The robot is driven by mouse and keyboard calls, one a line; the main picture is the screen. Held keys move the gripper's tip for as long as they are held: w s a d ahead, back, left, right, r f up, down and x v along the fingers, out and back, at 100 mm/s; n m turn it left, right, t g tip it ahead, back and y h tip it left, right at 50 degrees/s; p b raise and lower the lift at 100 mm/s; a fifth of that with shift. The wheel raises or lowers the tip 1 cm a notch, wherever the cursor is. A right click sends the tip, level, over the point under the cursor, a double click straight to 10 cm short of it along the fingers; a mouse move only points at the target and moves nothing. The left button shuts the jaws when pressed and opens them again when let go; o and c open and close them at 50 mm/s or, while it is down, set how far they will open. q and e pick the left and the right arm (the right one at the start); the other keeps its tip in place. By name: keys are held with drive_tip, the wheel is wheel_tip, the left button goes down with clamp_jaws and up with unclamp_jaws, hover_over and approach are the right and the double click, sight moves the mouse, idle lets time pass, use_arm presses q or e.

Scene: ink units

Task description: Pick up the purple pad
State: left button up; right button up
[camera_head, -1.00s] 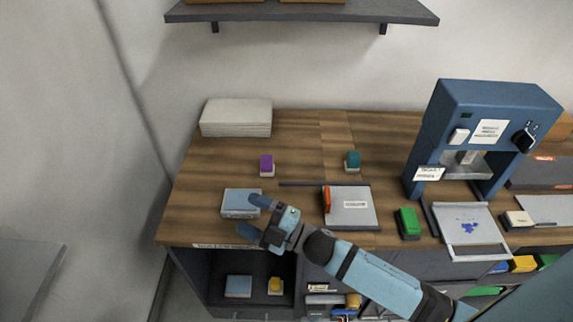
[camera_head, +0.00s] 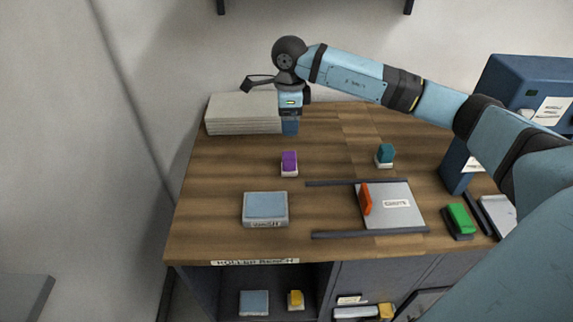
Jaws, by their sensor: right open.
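The purple pad (camera_head: 289,159) is a small block with a purple top and a pale base. It stands upright on the wooden bench (camera_head: 215,218), left of the middle. My right gripper (camera_head: 290,128) points down behind the purple pad, close to the paper stack, with its fingers in blue. It is apart from the pad and open, with nothing seen in it. The gap between its fingers is hard to see from this angle. My left gripper is not in view.
A pale paper stack (camera_head: 240,115) lies at the back left. A teal pad (camera_head: 385,152) stands to the right. In front are a grey-blue box (camera_head: 265,206), a railed plate (camera_head: 398,212) with an orange bar, and a green block (camera_head: 461,218). A blue press (camera_head: 505,75) stands at the right.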

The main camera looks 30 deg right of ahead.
sight(289, 155)
wheel_tip(289, 155, down, 8)
drive_tip(key=shift+r, duration=0.1)
drive_tip(key=shift+s+a+f+p, duration=0.1)
drive_tip(key=shift+s+f+p, duration=0.1)
drive_tip(key=shift+f, duration=1.2)
drive_tip(key=shift+s+a+f+p, duration=0.1)
drive_tip(key=shift+f+p, duration=0.05)
drive_tip(key=shift+f, duration=1.2)
drive_tip(key=c, duration=1)
drive_tip(key=shift+r, duration=0.1)
wheel_tip(289, 155, up, 20)
drive_tip(key=shift+f, duration=0.1)
drive_tip(key=o, duration=0.4)
drive_tip(key=c, duration=0.3)
